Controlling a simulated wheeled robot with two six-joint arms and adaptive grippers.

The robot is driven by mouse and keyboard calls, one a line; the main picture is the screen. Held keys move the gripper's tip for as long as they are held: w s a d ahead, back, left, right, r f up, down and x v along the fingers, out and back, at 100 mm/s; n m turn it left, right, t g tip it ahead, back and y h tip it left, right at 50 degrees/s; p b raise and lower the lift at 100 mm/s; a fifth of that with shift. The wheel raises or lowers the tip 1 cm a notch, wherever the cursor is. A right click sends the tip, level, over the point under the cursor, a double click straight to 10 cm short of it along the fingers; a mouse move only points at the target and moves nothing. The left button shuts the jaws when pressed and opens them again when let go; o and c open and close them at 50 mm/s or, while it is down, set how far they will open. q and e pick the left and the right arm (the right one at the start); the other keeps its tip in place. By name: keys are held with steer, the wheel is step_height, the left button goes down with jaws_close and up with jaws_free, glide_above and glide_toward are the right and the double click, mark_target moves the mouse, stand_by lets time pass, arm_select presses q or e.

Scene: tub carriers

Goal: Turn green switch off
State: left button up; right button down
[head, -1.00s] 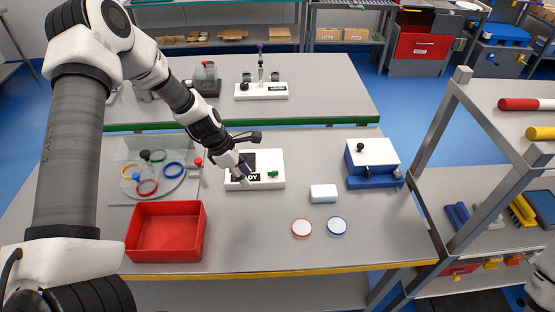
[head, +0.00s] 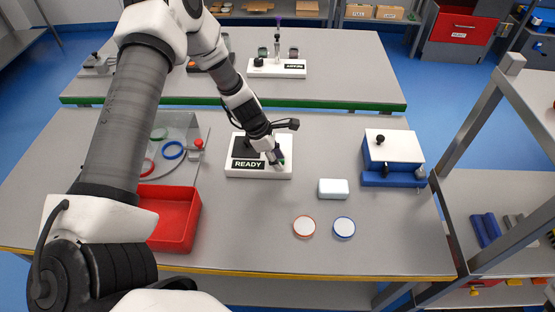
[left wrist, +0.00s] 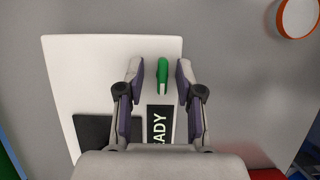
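The green switch (left wrist: 162,76) is a small lever on a white panel (head: 262,172) marked READY, with a black square beside the label. In the left wrist view the switch stands between the two fingers of my left gripper (left wrist: 159,80), with a gap on each side. The gripper is open and points down at the panel. In the head view my left gripper (head: 278,159) mostly hides the switch, and only a bit of green (head: 282,162) shows. My right gripper is not in view.
A red bin (head: 175,222) is left of the panel. A white block (head: 333,188) and two round lids, orange-rimmed (head: 304,227) and blue-rimmed (head: 344,228), lie to the right. A blue-and-white box (head: 392,158) stands farther right. The table's front middle is clear.

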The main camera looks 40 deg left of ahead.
arm_select(q)
steer(key=shift+s+r, duration=0.15)
steer(key=shift+s, duration=0.05)
steer(key=c, duration=0.3)
steer(key=shift+s, duration=0.1)
jaws_close()
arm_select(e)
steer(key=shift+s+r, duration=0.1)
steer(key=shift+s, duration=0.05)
